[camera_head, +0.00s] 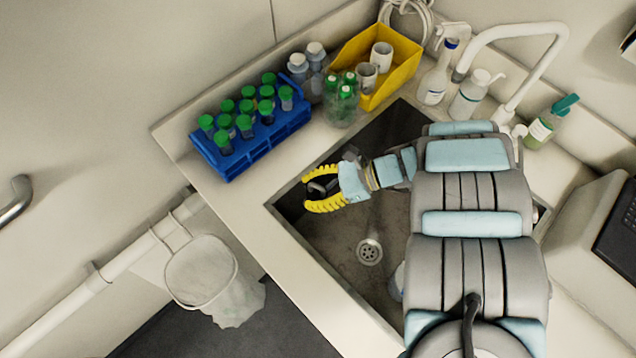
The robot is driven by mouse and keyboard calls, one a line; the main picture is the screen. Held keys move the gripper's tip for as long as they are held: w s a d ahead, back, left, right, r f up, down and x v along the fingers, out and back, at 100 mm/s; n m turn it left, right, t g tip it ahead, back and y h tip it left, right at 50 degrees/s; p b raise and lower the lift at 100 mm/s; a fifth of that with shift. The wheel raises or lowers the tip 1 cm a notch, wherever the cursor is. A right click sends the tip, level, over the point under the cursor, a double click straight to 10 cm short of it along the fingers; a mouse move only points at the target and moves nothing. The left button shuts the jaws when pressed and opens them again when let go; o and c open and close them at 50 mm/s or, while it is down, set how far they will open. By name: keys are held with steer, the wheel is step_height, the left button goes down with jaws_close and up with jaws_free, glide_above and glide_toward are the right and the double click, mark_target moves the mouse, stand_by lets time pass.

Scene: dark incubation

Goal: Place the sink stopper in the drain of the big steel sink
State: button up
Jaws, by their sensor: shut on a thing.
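The big steel sink (330,243) is set into the counter, partly hidden under my arm. Its round perforated drain (370,251) shows uncovered on the sink floor. My gripper (312,189), with yellow ribbed fingers, is over the sink's left corner, up and to the left of the drain. Its fingers are closed around a small dark grey thing (322,187), which looks like the sink stopper; the fingers hide much of it. I cannot tell its height above the sink floor.
A blue rack (232,163) of green-capped tubes stands on the counter left of the sink. A yellow bin (403,50), bottles and a white faucet (537,30) line the back. A pale thing (399,278) in the sink is mostly hidden by my arm.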

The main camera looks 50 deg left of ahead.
mark_target(306, 233)
step_height(306, 233, down, 23)
steer(key=b, duration=0.6)
steer(key=shift+f, duration=0.45)
stand_by(0.3)
steer(key=shift+f+b, duration=0.35)
steer(key=shift+f, duration=0.45)
steer(key=shift+a+f, duration=0.1)
steer(key=shift+f, duration=0.95)
steer(key=shift+w+f+b, duration=0.1)
steer(key=shift+f+b, duration=0.4)
steer(key=shift+f, duration=0.2)
